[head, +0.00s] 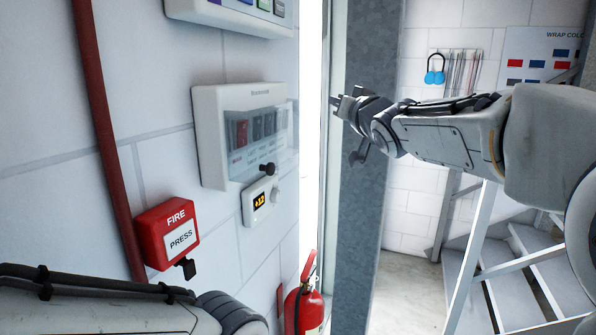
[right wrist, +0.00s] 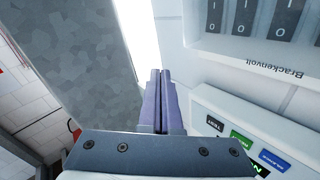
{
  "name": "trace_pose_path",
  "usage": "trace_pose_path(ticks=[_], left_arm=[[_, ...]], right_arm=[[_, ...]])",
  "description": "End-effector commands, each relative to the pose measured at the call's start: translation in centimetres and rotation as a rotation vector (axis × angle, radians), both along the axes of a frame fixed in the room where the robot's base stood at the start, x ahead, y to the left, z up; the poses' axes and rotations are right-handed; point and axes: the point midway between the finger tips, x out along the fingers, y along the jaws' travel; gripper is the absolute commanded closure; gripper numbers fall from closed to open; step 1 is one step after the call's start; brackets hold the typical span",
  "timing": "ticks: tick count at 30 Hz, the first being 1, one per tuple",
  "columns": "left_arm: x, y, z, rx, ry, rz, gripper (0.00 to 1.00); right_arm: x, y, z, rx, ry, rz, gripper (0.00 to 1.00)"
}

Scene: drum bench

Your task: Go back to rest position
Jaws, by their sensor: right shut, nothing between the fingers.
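My right gripper (head: 337,101) is raised in front of the grey metal post, to the right of the wall panels in the head view. In the right wrist view its two fingers (right wrist: 160,77) lie together with nothing between them. My left arm crosses the lower left corner of the head view; its gripper is out of the picture.
The left wall holds a breaker box (head: 209,130), a small display unit (head: 252,216), a red fire call box (head: 153,254) and a red pipe (head: 100,110). A fire extinguisher (head: 303,312) stands below. A grey post (head: 362,215) and metal stairs (head: 520,270) are to the right.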

Motion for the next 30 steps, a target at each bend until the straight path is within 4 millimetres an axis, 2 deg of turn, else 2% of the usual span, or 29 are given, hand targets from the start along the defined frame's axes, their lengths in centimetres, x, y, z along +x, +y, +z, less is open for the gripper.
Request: trace_pose_path(ticks=[1, 3, 5, 6, 8, 9, 12, 15, 18, 21, 30], left_arm=[[0.0, 0.0, 0.0, 0.0, 0.0, 0.0, 1.0], [0.0, 0.0, 0.0, 0.0, 0.0, 0.0, 1.0], [0.0, 0.0, 0.0, 0.0, 0.0, 0.0, 1.0], [0.0, 0.0, 0.0, 0.0, 0.0, 0.0, 1.0], [0.0, 0.0, 0.0, 0.0, 0.0, 0.0, 1.0], [0.0, 0.0, 0.0, 0.0, 0.0, 0.0, 1.0], [0.0, 0.0, 0.0, 0.0, 0.0, 0.0, 1.0], [0.0, 0.0, 0.0, 0.0, 0.0, 0.0, 1.0], [0.0, 0.0, 0.0, 0.0, 0.0, 0.0, 1.0], [0.0, 0.0, 0.0, 0.0, 0.0, 0.0, 1.0], [0.0, 0.0, -0.2, 0.0, 0.0, 0.0, 1.0]], right_arm=[[0.0, -1.2, -4.0, -0.032, 0.09, -0.038, 1.0], [-0.5, -2.8, -9.2, -0.077, 0.213, -0.081, 1.0], [-1.4, -4.0, -13.5, -0.117, 0.319, -0.11, 1.0], [-2.2, -4.8, -16.4, -0.144, 0.391, -0.126, 1.0], [-3.9, -5.9, -20.6, -0.182, 0.499, -0.145, 1.0], [-5.2, -6.6, -23.2, -0.206, 0.573, -0.151, 1.0], [-9.2, -8.2, -29.5, -0.268, 0.755, -0.162, 1.0], [-13.2, -9.1, -34.1, -0.313, 0.906, -0.152, 1.0], [-16.8, -9.6, -37.4, -0.343, 1.026, -0.136, 1.0], [-20.0, -10.0, -39.8, -0.366, 1.126, -0.115, 1.0], [-28.5, -10.0, -44.7, -0.406, 1.365, -0.034, 1.0]])
